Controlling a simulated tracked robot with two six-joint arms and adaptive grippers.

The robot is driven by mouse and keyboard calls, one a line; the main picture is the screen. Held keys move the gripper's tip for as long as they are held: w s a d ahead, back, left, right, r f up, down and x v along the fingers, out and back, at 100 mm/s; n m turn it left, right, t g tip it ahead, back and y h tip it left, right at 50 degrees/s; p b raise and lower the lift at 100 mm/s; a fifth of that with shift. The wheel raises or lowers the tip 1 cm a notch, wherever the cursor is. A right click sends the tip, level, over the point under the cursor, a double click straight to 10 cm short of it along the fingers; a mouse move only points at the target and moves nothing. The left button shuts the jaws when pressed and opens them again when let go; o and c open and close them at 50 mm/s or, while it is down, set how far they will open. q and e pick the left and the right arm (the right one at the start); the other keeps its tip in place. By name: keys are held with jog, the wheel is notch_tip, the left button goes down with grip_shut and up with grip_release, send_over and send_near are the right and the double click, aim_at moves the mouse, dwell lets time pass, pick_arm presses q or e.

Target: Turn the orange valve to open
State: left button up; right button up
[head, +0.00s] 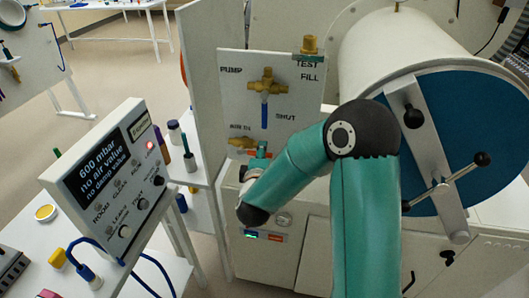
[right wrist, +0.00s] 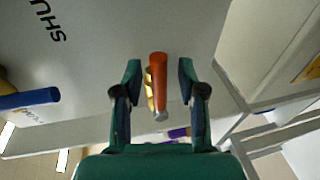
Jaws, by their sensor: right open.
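The orange valve handle (right wrist: 158,80) shows in the right wrist view, with part of its brass body (right wrist: 150,92) beside it. In the head view the lower brass valve (head: 240,142) sits low on the white panel, and a bit of orange handle (head: 263,147) shows beside it. My right gripper (right wrist: 159,78) is open, with one finger on each side of the orange handle and a visible gap on both sides. In the head view this gripper (head: 257,160) is small and partly hidden at the panel's lower edge. My left gripper is not in view.
Above the orange valve is another brass valve with a blue handle (head: 265,115) pointing down, by the word SHUT. A grey display box (head: 105,190) reads "600 mbar, no air valve". A drum with a blue door (head: 465,130) stands right.

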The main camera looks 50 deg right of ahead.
jog(key=v, duration=0.7)
jog(key=shift+s+f, duration=0.1)
dwell(0.6)
